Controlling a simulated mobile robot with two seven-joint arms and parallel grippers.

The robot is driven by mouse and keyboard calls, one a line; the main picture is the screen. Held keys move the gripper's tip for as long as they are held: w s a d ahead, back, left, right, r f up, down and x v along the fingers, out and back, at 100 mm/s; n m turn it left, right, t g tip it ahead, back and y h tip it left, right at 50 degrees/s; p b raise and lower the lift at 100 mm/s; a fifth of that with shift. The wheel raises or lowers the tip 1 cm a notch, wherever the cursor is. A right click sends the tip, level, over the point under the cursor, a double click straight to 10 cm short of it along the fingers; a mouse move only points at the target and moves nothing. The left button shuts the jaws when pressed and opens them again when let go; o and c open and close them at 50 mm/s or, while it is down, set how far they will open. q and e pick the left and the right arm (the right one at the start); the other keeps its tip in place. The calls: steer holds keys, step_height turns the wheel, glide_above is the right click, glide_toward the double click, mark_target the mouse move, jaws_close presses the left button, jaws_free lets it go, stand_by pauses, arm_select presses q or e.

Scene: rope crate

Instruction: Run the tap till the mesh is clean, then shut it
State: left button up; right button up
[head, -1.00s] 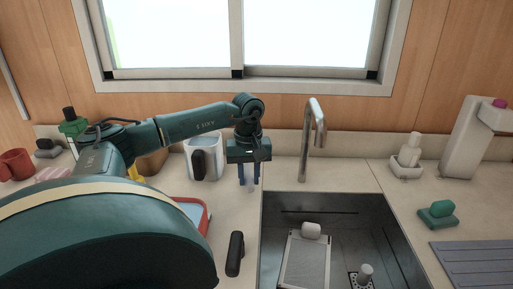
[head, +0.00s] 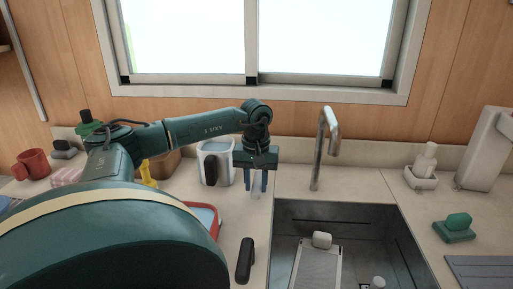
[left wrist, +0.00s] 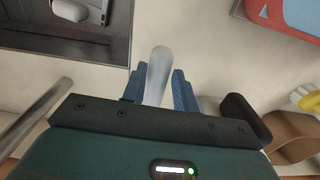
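The sink (head: 300,212) is in the lower part of the head view. A grey mesh panel (head: 318,268) with a pale block at its top end lies in it, partly cut off by the frame. The curved metal tap (head: 320,150) stands behind the sink; no water shows at its spout. My left gripper (head: 257,188) is left of the tap, pointing down at the counter. A pale upright lever (left wrist: 159,72) stands between its blue fingers (left wrist: 159,92). The fingers look open, with a gap on the lever's right side. My right gripper is not in view.
A white mug (head: 217,160) with a dark handle stands close left of my left gripper. A red-rimmed tray (head: 207,213) and a black upright object (head: 245,260) are left of the sink.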

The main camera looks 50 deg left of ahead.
arm_select(q)
steer(key=o, duration=0.4)
steer(key=shift+c, duration=0.2)
step_height(320, 180, up, 13)
steer(key=shift+p, duration=0.45)
stand_by(0.4)
